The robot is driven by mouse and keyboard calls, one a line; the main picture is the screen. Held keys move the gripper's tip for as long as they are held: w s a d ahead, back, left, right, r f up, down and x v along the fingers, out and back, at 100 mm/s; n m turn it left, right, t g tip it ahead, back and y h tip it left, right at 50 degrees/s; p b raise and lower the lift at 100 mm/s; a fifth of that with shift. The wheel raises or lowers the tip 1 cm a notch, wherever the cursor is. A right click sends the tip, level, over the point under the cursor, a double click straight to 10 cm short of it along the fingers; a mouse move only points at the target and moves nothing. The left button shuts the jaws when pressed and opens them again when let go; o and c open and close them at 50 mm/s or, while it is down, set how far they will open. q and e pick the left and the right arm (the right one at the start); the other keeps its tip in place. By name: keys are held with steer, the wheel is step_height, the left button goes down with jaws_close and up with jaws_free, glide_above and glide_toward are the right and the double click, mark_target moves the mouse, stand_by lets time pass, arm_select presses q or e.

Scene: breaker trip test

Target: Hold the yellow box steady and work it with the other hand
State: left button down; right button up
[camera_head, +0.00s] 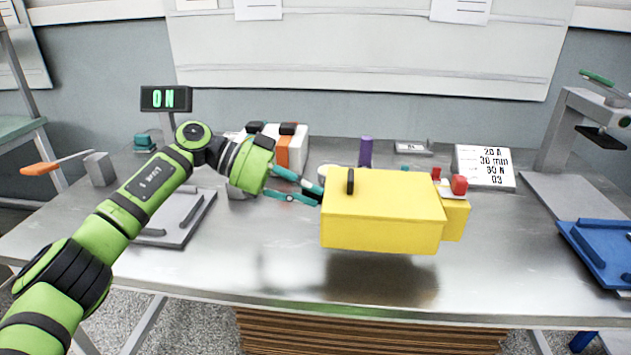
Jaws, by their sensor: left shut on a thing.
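The yellow box (382,212) is at the middle of the head view, over the metal table. It has a black lever or knob on its top left, and a smaller yellow part with red buttons (459,185) on its right. A shadow lies below its front, so it seems raised above the table top. My left gripper (318,192) comes in from the left with its teal fingers at the box's left side, shut on it. The fingertips are partly hidden by the box. My right gripper is not in view.
A blue tray (600,248) and a press stand (568,140) are at right. The front centre table is clear.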

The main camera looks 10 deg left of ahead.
arm_select(q)
steer(key=shift+w+a+f+b, duration=0.1)
steer(key=shift+w+a+f, duration=0.25)
steer(key=shift+a+f, duration=0.7)
steer(key=shift+w+a+f+b, duration=0.15)
steer(key=shift+w+a+f, duration=0.2)
steer(key=shift+a+f, duration=0.65)
steer(key=shift+w+a+f+b, duration=0.1)
steer(key=shift+w+a+f, duration=0.25)
steer(key=shift+a+f, duration=0.7)
steer(key=shift+a+r, duration=0.3)
steer(key=shift+f+p, duration=0.4)
steer(key=shift+f, duration=0.2)
steer(key=shift+f, duration=0.15)
steer(key=c, duration=1.1)
jaws_free()
